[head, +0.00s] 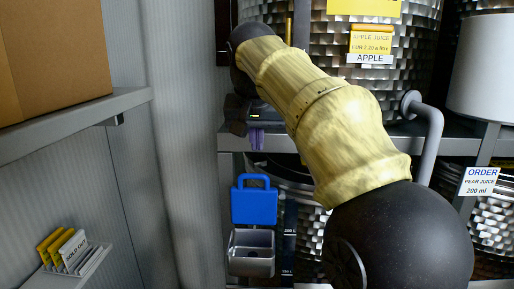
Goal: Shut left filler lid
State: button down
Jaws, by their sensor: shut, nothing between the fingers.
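The left filler's blue lid (253,207) stands upright, with a blue loop handle at its top. It is open above a small metal filler box (251,253), whose inside shows. My gripper (257,139) points down from the end of my arm, with its purple fingertips above the blue lid. The fingers are shut and hold nothing. A gap shows between the fingertips and the lid handle in the picture; their difference in depth is hard to judge. My arm hides much of the area to the right of the lid, and no second filler lid shows.
A large metal tank labelled apple juice (322,75) stands on a grey shelf behind my arm. A grey pipe (431,140) bends down at right, near a pear juice order card (480,181). At left are a shelf with a cardboard box (55,60) and a sold-out card holder (75,255).

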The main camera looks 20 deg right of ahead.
jog(key=p+x, duration=0.1)
jog(key=x, duration=0.8)
jog(key=shift+d, duration=0.15)
jog(key=shift+s, duration=0.1)
